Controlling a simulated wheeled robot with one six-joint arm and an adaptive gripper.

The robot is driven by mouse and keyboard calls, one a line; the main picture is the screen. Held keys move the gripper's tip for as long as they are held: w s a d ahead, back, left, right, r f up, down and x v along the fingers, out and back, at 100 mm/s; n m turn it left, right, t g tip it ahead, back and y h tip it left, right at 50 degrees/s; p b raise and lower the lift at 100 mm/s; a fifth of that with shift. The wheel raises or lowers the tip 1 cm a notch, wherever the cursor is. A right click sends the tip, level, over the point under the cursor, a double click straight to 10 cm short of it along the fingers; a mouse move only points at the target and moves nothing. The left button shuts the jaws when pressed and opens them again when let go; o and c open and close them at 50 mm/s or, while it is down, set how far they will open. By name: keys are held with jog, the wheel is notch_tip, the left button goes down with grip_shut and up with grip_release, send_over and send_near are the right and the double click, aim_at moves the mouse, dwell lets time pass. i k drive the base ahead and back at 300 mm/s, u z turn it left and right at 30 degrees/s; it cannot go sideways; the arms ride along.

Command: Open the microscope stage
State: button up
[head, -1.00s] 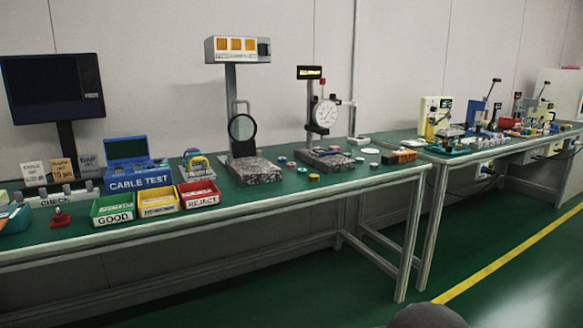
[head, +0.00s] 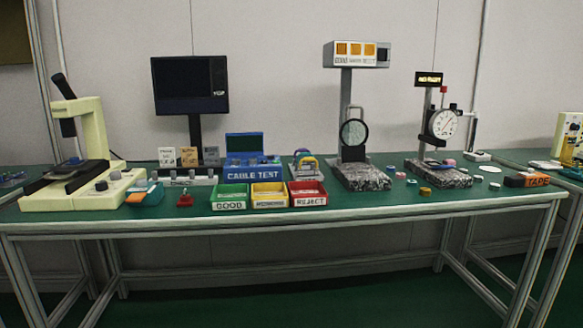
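A cream microscope (head: 92,135) stands at the left end of the green-topped bench in the head view. Its dark eyepiece tube (head: 63,91) leans up to the left. Its black stage (head: 77,173) juts out to the left, with a small blue item (head: 75,160) on it. I cannot tell from here whether the stage is open or closed. My gripper is not in view.
The bench (head: 330,206) spans the view. Green, yellow and red bins (head: 270,204), a cable test box (head: 251,174), a monitor (head: 190,85), a magnifier stand (head: 354,135) and a dial gauge (head: 441,124) stand on it. Floor (head: 300,305) in front looks clear.

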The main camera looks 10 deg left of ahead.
aim_at(60, 171)
jog(key=u, duration=2.05)
jog(key=i, duration=1.1)
jog(key=u, duration=0.5)
